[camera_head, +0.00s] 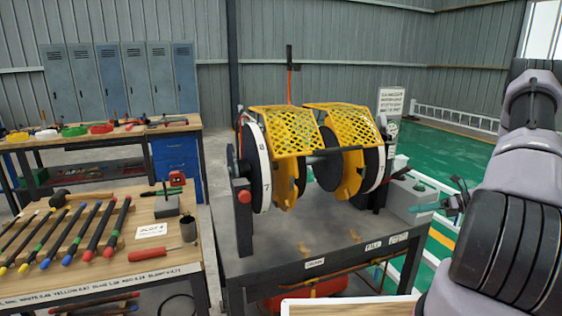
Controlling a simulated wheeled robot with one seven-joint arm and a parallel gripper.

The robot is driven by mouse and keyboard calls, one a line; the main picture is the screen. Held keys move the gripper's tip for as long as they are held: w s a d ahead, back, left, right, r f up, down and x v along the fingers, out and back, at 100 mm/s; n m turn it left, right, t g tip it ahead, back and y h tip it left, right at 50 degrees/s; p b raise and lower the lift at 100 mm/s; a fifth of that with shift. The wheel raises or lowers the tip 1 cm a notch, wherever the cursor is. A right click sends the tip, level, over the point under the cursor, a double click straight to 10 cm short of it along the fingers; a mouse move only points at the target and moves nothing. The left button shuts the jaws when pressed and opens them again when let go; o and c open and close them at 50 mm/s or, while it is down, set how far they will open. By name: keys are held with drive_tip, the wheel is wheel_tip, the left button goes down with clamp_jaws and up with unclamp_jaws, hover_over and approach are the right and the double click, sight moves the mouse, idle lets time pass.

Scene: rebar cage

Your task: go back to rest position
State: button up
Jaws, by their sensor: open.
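My arm fills the right side of the view. What looks like my gripper (447,203) shows just left of the arm links, small and dark, partly hidden behind them. Its fingers are apart and nothing shows between them. It is at the right end of the machine bench, to the right of the drum machine (288,128) with yellow mesh guards, and apart from it.
A dark metal bench (285,240) carries the drum machine. At left, a wooden table (150,213) holds several colour-tipped bars, a hammer and a red-handled tool. Grey lockers (120,80) stand behind. A white railing (455,117) borders green floor at right.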

drive_tip(key=s+a+r+n+g+h, duration=0.15)
drive_tip(key=a+r+n, duration=0.3)
drive_tip(key=r, duration=0.45)
drive_tip(key=s+a+r+n+g+h, duration=0.1)
drive_tip(key=s+a+r+n+h, duration=0.25)
drive_tip(key=r, duration=0.55)
drive_tip(key=s+a+r+n+g+h, duration=0.1)
drive_tip(key=s+a+r+n, duration=0.1)
drive_tip(key=a+r+n, duration=0.45)
drive_tip(key=s+a+r+n+t+h, duration=0.2)
drive_tip(key=s+a+r+n, duration=0.1)
drive_tip(key=s+r+n, duration=0.2)
drive_tip(key=s+a+r+n+t+h, duration=0.2)
drive_tip(key=s+r, duration=0.7)
drive_tip(key=s, duration=0.5)
drive_tip(key=a+n+t, duration=0.1)
drive_tip(key=a+n, duration=0.1)
drive_tip(key=n, duration=0.1)
drive_tip(key=shift+a+r+n+t+h, duration=0.15)
drive_tip(key=shift+a+n+t+h, duration=0.05)
drive_tip(key=shift+n+t+h, duration=0.15)
drive_tip(key=shift+w, duration=0.1)
